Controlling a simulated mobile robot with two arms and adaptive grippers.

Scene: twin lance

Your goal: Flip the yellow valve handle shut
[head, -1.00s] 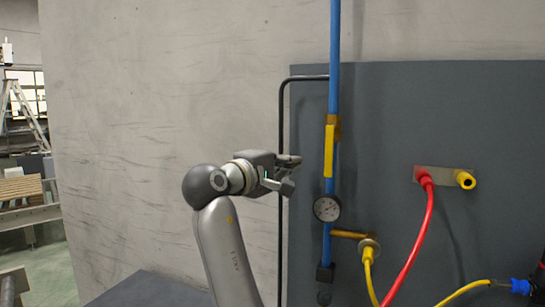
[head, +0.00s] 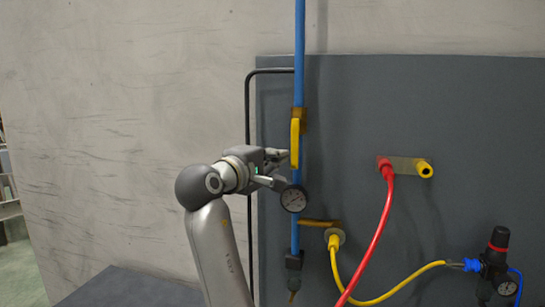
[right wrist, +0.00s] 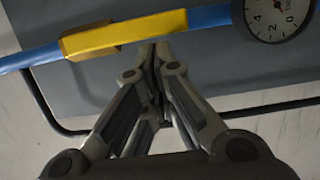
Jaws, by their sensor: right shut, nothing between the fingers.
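The yellow valve handle (head: 295,143) lies lengthwise along the upright blue pipe (head: 300,40), above the round gauge (head: 293,198). In the right wrist view the handle (right wrist: 125,36) runs across the upper part of the picture, in line with the pipe (right wrist: 30,58). My right gripper (head: 284,160) is just left of the handle's lower part in the head view. In the right wrist view its fingertips (right wrist: 153,50) are together and empty, close to the handle's edge; I cannot tell if they touch it. My left gripper is not in view.
A thin black pipe (head: 248,130) runs left of the blue pipe. A red hose (head: 376,235), a yellow hose (head: 395,288) and a black regulator with a red band (head: 497,255) are right and below. The dark panel (head: 420,100) stands behind.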

